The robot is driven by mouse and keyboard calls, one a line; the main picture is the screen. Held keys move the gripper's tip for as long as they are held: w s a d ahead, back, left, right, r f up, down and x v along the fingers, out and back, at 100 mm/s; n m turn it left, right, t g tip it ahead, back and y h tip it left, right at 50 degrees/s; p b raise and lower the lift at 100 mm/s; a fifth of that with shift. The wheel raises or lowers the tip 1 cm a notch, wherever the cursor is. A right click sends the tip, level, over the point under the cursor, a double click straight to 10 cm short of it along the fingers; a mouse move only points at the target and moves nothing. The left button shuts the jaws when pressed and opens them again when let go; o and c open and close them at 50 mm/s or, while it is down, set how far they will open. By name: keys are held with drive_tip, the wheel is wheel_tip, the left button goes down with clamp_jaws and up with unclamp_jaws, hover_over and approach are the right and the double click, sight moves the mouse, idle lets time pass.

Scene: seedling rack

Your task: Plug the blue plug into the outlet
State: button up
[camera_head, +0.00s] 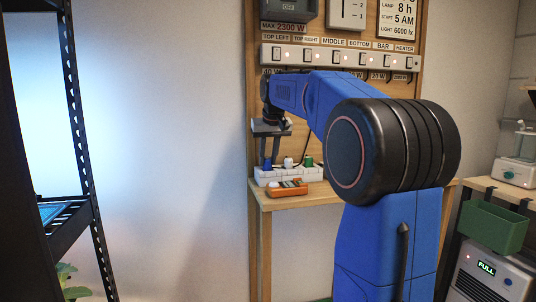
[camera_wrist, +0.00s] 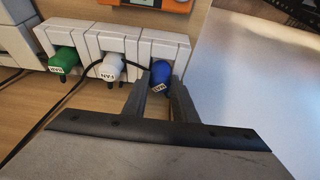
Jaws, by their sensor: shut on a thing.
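The blue plug (camera_wrist: 161,70) is between the fingertips of my gripper (camera_wrist: 162,81), which is shut on it, in the wrist view. The plug is at the right-hand block of the white outlet strip (camera_wrist: 85,40). I cannot tell whether it is seated in a socket or only against the block. The strip also holds a white plug (camera_wrist: 109,68) and a green plug (camera_wrist: 62,60) to the left. In the head view my gripper (camera_head: 269,156) points down at the left end of the strip (camera_head: 262,178), and its fingers partly hide the blue plug.
An orange device (camera_head: 287,189) lies on the wooden shelf (camera_head: 320,195) in front of the strip. A dark cord (camera_wrist: 88,70) loops beside the white plug. A labelled switch bar (camera_head: 340,57) is on the board above. A black rack (camera_head: 80,150) stands at the left.

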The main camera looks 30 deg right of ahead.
drive_tip(key=shift+f, duration=0.2)
drive_tip(key=o, duration=1.1)
drive_tip(key=shift+o, duration=0.2)
drive_tip(key=shift+r, duration=0.1)
drive_tip(key=v, duration=1.7)
drive_tip(key=shift+s, duration=0.15)
drive_tip(key=shift+a, duration=0.15)
drive_tip(key=s+a+f+n, duration=0.1)
drive_tip(key=s+a+f, duration=0.5)
drive_tip(key=s+f, duration=0.2)
drive_tip(key=s+a+f+n, duration=0.1)
drive_tip(key=s+a+f, duration=0.4)
drive_tip(key=s+f, duration=0.35)
drive_tip(key=s+a+f, duration=0.2)
drive_tip(key=s+f, duration=0.6)
drive_tip(key=f, duration=0.4)
drive_tip(key=s+a+f+n+y, duration=0.1)
drive_tip(key=s+a+f, duration=0.2)
drive_tip(key=s+f, duration=0.5)
wheel_tip(320, 180, down, 5)
drive_tip(key=shift+s+a+r+t, duration=0.15)
drive_tip(key=shift+a+t, duration=0.15)
